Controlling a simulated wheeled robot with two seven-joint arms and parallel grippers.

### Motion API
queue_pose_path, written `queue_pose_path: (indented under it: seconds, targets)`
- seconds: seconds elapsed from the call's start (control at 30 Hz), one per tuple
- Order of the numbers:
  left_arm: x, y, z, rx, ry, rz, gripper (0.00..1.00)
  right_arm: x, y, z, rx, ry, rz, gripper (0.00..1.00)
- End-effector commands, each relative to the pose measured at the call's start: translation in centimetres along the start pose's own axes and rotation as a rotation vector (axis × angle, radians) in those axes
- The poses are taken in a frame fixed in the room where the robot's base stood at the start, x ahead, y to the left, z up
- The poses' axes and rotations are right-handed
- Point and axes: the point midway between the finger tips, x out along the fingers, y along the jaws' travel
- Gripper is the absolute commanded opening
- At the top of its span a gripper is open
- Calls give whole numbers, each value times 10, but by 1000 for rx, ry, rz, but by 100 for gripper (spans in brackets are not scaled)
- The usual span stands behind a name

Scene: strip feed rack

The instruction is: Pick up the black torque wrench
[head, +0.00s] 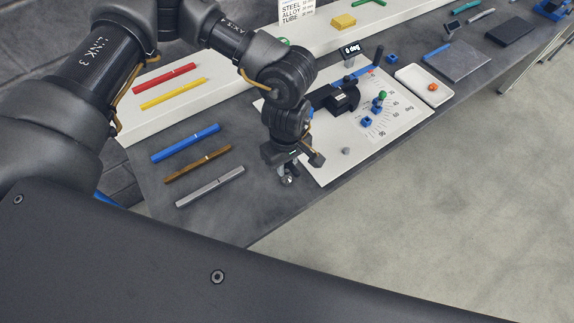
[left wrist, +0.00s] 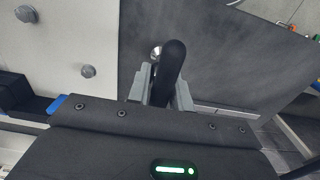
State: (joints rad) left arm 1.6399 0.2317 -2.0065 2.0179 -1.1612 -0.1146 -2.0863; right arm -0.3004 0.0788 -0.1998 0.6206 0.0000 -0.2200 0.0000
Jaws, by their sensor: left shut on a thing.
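The black torque wrench (left wrist: 173,60) shows in the left wrist view as a rounded black handle standing up between the grey fingers of my left gripper (left wrist: 161,90). A small shiny metal part (left wrist: 155,53) shows beside the handle; I cannot tell whether it belongs to the wrench. In the head view my left gripper (head: 284,172) is over the dark bench, by the left edge of the white angle board (head: 330,171). There the wrench is mostly hidden by the gripper and wrist. My left gripper is shut on the wrench. My right gripper is not in view.
Blue (head: 186,143), brown (head: 198,164) and grey (head: 210,186) strips lie left of the gripper. A black bending device (head: 342,97) and a grey knob (head: 346,151) are on the board. A white tray (head: 411,78) lies further right. The bench's front edge is close.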

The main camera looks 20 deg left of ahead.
Motion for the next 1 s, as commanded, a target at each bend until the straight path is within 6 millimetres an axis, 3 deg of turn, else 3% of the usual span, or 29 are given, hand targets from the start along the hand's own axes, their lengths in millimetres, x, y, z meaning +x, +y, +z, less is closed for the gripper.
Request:
queue_pose_path:
  seconds: [0.27, 0.53, 0.83, 1.0]
  targets:
    - [-4, 0, 0, 0, 0, 1, 0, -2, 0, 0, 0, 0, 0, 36]
    - [-35, 1, 0, 1, 0, 3, 0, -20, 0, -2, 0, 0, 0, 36]
    - [-99, -34, 38, 9, -1, 1, 0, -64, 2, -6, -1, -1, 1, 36]
    - [-112, -62, 69, 13, -1, -1, 0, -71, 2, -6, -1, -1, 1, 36]
